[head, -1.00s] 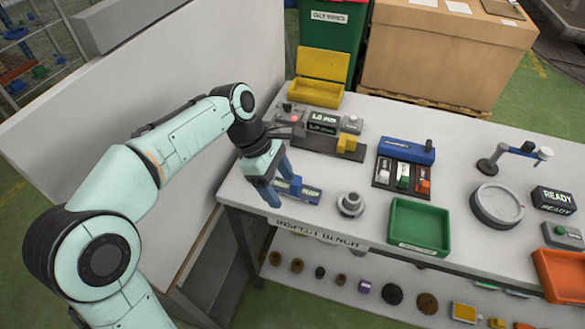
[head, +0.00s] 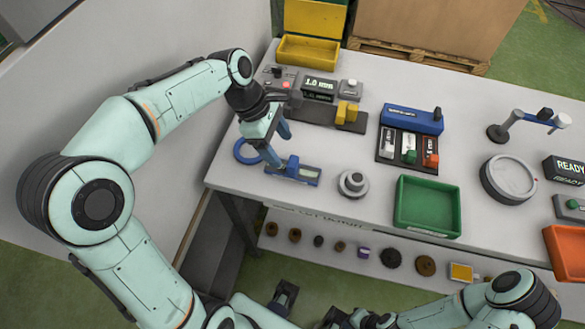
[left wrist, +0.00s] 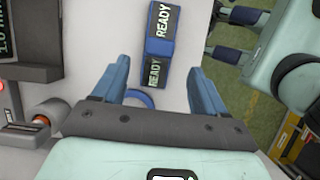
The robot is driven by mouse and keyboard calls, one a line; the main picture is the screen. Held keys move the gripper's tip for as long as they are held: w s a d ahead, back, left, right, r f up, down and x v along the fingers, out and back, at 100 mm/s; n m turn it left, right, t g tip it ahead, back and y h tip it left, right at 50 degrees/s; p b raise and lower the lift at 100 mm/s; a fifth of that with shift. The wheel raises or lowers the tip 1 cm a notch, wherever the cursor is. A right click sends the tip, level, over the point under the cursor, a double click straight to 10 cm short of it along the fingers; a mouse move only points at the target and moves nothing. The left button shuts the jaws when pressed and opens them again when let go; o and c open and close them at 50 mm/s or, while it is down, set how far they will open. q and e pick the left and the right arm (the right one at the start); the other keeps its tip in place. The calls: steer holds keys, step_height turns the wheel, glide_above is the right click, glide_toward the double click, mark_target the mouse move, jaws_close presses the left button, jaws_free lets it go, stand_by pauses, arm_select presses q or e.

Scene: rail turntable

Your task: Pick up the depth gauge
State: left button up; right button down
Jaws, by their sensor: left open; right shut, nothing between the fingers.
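A blue device with a grey-and-blue flat top (head: 293,171) lies near the front left of the bench; it appears to be the depth gauge, though no label names it. In the left wrist view a blue block with READY displays (left wrist: 160,35) lies beyond the fingertips, seemingly the same device. My left gripper (head: 280,147) is open, its fingers pointing down just behind and left of it, with nothing between them. It also shows in the left wrist view (left wrist: 158,85). My right arm shows at the bottom right; I cannot make out its gripper.
A blue ring (head: 247,151) lies beside the left fingers. A grey round knob-like piece (head: 352,183) and a green tray (head: 429,204) stand to the right. A tester with a display (head: 319,87) and a yellow bin (head: 308,50) stand behind. The bench's front edge is close.

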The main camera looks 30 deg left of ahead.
mark_target(292, 161)
arm_select(q)
steer(key=shift+x, duration=0.9)
steer(key=shift+d+b+x, duration=0.2)
steer(key=shift+b+x, duration=0.05)
steer(key=shift+x, duration=1.05)
steer(key=shift+d+b+x, duration=0.2)
steer(key=shift+x, duration=1.15)
steer(key=shift+w+r, duration=0.1)
steer(key=shift+r, duration=0.15)
steer(key=c, duration=1.2)
